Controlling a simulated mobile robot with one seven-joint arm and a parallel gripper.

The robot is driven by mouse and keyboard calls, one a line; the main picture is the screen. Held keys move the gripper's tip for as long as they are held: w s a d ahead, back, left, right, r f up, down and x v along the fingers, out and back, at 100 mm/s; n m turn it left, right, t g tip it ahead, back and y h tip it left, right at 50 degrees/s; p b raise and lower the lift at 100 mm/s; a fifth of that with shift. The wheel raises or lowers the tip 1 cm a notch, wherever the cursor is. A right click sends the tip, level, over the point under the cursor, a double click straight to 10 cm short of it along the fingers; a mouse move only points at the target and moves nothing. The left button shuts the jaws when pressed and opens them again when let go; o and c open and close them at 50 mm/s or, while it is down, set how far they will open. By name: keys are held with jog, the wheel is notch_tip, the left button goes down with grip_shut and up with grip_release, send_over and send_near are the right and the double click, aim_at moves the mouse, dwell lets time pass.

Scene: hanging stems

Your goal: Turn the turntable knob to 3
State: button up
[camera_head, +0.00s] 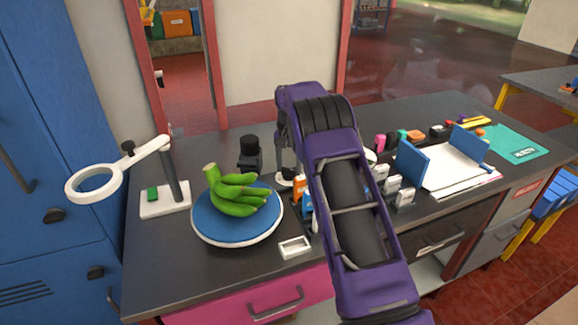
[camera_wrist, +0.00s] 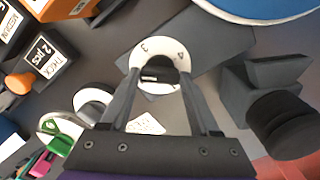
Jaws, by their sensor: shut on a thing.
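In the wrist view, the white dial ring (camera_wrist: 144,50) shows the numerals 3 and 4 along its far edge. The dark knob (camera_wrist: 155,74) sits in the middle of the ring, partly hidden by my fingers. My gripper (camera_wrist: 160,80) is shut on the knob, one finger on each side. The knob's pointer direction is hard to tell. In the head view, the blue turntable (camera_head: 228,222) carries green bananas (camera_head: 235,192). My gripper (camera_head: 289,165) reaches down just right of it, and my arm hides part of the dial area.
A magnifier lamp (camera_head: 95,185) stands left of the turntable, and a black device (camera_head: 250,153) stands behind it. A small white tray (camera_head: 294,247) lies in front. Small boxes (camera_head: 404,196), blue bookends and papers (camera_head: 460,170) crowd the right. The desk's front left is clear.

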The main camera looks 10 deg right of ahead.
aim_at(289, 169)
jog(key=m, duration=0.5)
jog(key=shift+m, duration=2.4)
jog(key=o, duration=1.4)
jog(key=shift+c, duration=0.2)
notch_tip(289, 169, up, 18)
jog(key=shift+f, duration=0.25)
